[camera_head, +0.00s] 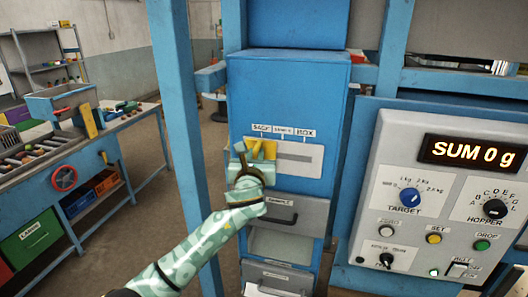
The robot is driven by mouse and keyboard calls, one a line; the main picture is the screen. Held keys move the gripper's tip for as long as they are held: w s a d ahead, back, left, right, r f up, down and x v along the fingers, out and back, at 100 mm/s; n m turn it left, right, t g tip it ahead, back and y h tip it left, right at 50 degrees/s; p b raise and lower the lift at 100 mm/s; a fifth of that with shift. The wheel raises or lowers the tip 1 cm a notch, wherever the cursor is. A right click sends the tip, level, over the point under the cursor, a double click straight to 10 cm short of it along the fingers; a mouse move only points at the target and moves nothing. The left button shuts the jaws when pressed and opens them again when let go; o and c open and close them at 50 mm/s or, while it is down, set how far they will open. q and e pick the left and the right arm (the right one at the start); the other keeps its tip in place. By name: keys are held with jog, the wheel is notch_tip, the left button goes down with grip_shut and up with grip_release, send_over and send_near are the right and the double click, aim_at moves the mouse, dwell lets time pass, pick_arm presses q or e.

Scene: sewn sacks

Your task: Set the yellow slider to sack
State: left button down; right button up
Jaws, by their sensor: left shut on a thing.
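The yellow slider (268,149) sits at the left part of a pale slotted plate (300,157) on the front of a blue cabinet (290,90). Labels above the plate read SACK at the left, a middle one too small to read, and BOX at the right. The slider is below and around the SACK label. My left gripper (252,155) is shut on the yellow slider, and its fingers partly hide it. My right gripper is not in view.
Grey drawers (296,216) sit below the plate. A control panel (440,190) with dials, buttons and a display reading SUM 0 g stands at right. A blue post (178,120) rises left of my arm. A workbench (95,160) stands further left.

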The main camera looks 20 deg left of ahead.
pick_arm(q)
jog(key=c, duration=1.7)
grip_release()
jog(key=shift+a, duration=0.15)
jog(key=shift+o, duration=1.1)
jog(key=shift+a, duration=0.25)
jog(key=shift+s+d, duration=0.3)
jog(key=b+v, duration=0.2)
jog(key=v, duration=1.3)
jog(key=shift+s, duration=0.35)
